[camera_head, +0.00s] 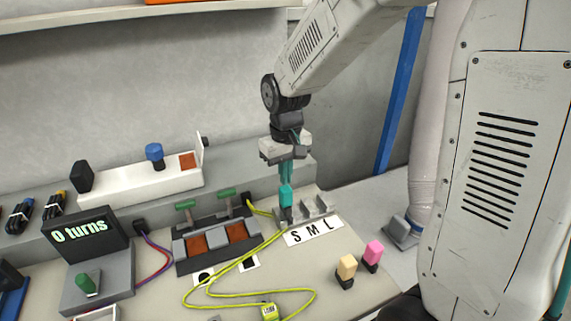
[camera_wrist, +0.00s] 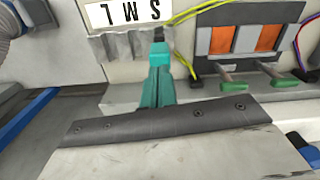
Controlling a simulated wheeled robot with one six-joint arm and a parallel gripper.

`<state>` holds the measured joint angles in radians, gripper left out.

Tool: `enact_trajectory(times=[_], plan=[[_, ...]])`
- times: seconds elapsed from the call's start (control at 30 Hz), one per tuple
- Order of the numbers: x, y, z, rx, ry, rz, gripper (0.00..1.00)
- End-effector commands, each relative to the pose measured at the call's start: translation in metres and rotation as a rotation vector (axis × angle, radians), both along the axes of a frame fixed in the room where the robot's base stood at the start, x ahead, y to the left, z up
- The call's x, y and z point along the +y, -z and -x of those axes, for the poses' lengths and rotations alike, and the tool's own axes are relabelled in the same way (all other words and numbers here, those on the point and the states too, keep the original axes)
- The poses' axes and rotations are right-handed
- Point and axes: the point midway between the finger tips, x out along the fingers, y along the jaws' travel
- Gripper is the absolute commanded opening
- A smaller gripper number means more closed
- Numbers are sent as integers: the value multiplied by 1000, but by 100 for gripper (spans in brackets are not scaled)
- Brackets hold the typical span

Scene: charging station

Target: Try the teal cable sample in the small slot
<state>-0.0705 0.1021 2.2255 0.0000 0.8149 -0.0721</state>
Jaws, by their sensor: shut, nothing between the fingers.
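The teal cable sample (camera_head: 285,196) stands upright with its dark lower end at the leftmost slot of the grey slot block (camera_head: 318,207), behind the letter S on the label (camera_head: 314,231). How deep it sits I cannot tell. My gripper (camera_head: 286,181) has teal fingers and is directly above the sample, shut with nothing between the fingers. Whether the fingertips touch the sample's top is not clear. In the wrist view my gripper (camera_wrist: 159,73) points toward the S end of the label, and the sample is hard to tell from the fingers.
A cream sample (camera_head: 347,267) and a pink sample (camera_head: 373,252) stand at the right front. A yellow cable (camera_head: 222,293) loops across the table front. A green-handled unit (camera_head: 214,241) stands left of the slots, and a display (camera_head: 86,238) reads "0 turns".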

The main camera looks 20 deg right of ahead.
Motion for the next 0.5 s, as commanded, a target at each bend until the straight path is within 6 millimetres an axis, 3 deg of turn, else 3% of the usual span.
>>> enact_trajectory(times=[0.2,0.5], plan=[[0,13,0,-1,0,0,0],[0,15,0,-1,1,0,0]])
